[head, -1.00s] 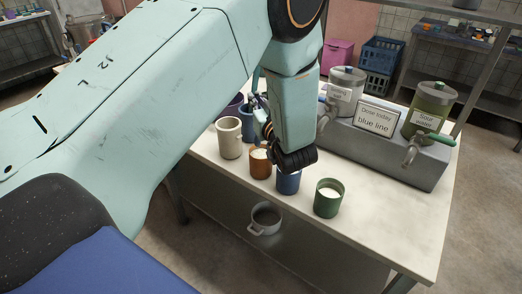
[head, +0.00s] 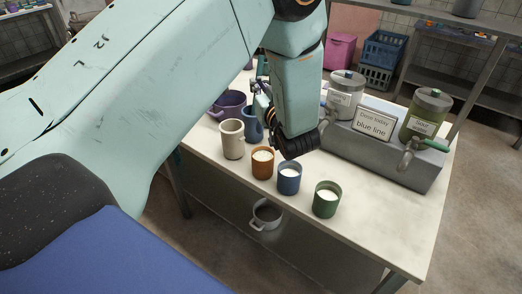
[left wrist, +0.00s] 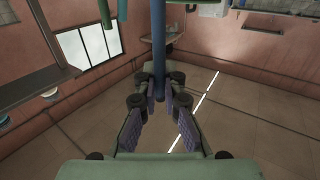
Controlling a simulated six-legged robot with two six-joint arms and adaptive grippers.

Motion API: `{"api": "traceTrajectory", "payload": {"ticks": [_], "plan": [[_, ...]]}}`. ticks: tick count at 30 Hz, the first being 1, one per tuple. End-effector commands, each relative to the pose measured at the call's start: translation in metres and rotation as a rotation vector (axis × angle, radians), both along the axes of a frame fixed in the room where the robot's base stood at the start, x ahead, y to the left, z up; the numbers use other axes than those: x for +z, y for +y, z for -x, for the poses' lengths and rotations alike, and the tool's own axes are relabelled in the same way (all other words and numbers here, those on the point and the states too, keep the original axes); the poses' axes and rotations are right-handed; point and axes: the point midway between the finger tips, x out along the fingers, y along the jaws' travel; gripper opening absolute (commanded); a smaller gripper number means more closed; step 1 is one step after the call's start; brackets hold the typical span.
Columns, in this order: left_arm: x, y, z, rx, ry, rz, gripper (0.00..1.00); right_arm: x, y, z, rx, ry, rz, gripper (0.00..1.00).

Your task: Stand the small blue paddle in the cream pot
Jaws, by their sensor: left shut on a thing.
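The cream pot (head: 231,140) stands upright on the table, at the left of the front row of cups in the head view. My left gripper (head: 262,102) is just behind and to the right of it, partly covered by my own wrist. In the left wrist view my left gripper (left wrist: 159,88) is shut on a slim blue shaft, the small blue paddle (left wrist: 158,48), which runs up out of the picture. The paddle's far end is not visible. My right gripper is not in view.
An orange cup (head: 262,164), a blue cup (head: 289,179) and a green cup (head: 326,201), each with white liquid, stand right of the cream pot. A blue pot (head: 253,126) and a purple pot (head: 226,104) are behind it. A grey dispenser (head: 400,158) stands at the right.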

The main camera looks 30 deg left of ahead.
Motion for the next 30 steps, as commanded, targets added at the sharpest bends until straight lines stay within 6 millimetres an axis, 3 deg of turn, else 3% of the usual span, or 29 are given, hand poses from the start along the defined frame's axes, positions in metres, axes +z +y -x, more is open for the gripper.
{"api": "traceTrajectory", "payload": {"ticks": [7, 24, 30], "plan": [[0.005, 0.000, 0.000, 0.000, -0.001, -0.001, 0.00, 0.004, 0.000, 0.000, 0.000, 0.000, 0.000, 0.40], [0.064, 0.000, 0.000, 0.000, -0.001, 0.000, 0.00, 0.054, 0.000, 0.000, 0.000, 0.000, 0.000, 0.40], [0.072, 0.000, 0.000, 0.000, -0.001, 0.000, 0.00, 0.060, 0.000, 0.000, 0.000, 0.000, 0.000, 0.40]]}}
